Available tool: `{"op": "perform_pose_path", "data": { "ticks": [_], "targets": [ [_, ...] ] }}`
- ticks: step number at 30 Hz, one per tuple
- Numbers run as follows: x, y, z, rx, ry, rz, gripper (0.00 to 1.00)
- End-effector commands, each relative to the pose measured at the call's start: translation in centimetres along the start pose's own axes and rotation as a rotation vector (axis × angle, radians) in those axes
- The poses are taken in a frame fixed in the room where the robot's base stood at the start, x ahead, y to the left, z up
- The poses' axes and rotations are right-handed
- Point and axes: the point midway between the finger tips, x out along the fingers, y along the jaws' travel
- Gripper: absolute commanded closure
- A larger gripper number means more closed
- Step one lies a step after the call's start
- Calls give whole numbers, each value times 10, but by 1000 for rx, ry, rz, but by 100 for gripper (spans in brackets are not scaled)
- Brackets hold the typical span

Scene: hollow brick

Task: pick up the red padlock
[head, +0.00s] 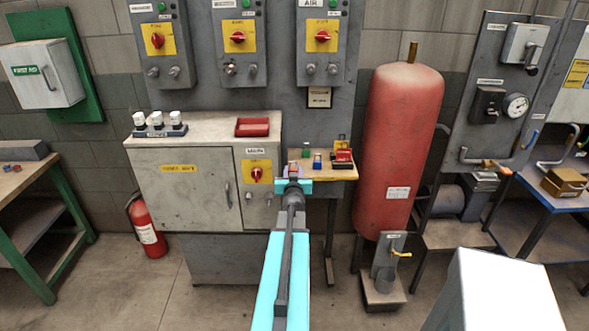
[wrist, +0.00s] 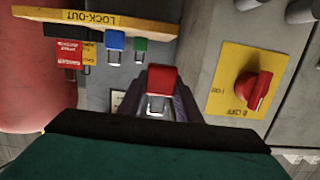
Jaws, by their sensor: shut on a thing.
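The red padlock (wrist: 163,79) is between the dark fingers of my gripper (wrist: 160,98) in the wrist view, its metal shackle pointing toward the camera. My gripper is shut on it. In the head view my gripper (head: 293,180) is at the left end of a small wooden shelf (head: 338,175), in front of the grey cabinet. The padlock is mostly hidden there, with a little red showing at the gripper's tip. Whether it touches the shelf cannot be told.
A blue padlock (wrist: 115,43) and a green padlock (wrist: 140,46) are beside the yellow lock-out sign (wrist: 92,19). A rotary switch (wrist: 253,91) on a yellow plate is close on the right. A red tank (head: 402,140) stands right of the shelf.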

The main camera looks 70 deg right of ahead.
Motion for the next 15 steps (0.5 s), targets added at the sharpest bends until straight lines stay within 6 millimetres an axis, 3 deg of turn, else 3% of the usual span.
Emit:
{"op": "perform_pose_path", "data": {
  "ticks": [6,15],
  "targets": [
    [-26,-4,2,2,1,0,92],
    [-41,-6,2,1,1,0,92]
  ]
}}
